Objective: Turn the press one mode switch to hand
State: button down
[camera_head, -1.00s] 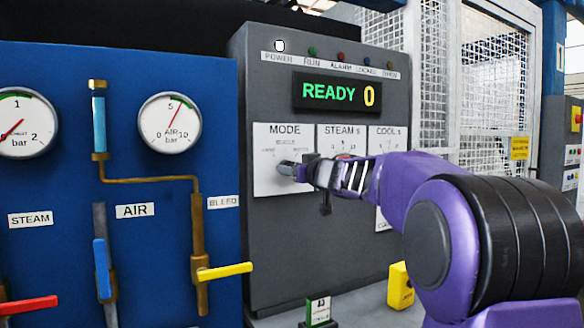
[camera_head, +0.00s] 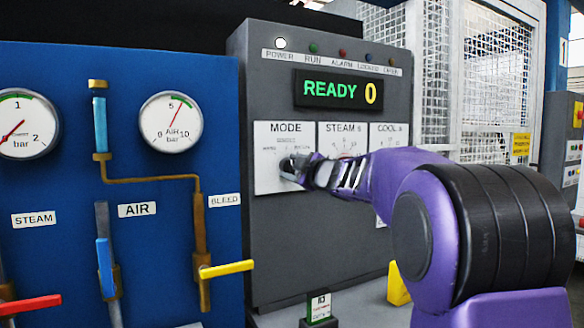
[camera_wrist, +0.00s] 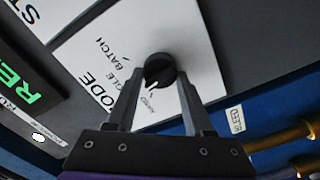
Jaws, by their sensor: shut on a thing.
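The mode switch (camera_wrist: 160,70) is a round black knob with a white pointer mark on the white MODE plate (camera_wrist: 184,30) of the grey control panel. My gripper (camera_wrist: 161,72) is shut on the knob, one finger on each side. In the wrist view the pointer faces a small label on the gripper side that looks like HAND; the BATCH label lies further up. In the head view my gripper (camera_head: 288,167) is at the MODE plate (camera_head: 270,183) and largely hides the knob.
A display (camera_head: 337,92) reads READY 0. The STEAM and COOL plates (camera_head: 388,137) sit right of MODE, partly behind my arm. A blue panel (camera_head: 60,180) with gauges, pipes and a yellow bleed lever (camera_head: 226,269) stands left. A yellow block (camera_head: 398,286) sits below.

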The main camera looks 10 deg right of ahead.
jog(key=n+b, duration=0.1)
jog(key=n, duration=0.5)
jog(key=shift+f+n, duration=0.15)
jog(key=shift+n, duration=0.15)
dwell(0.5)
jog(key=shift+c, duration=1.4)
grip_release()
jog(key=shift+s, duration=0.1)
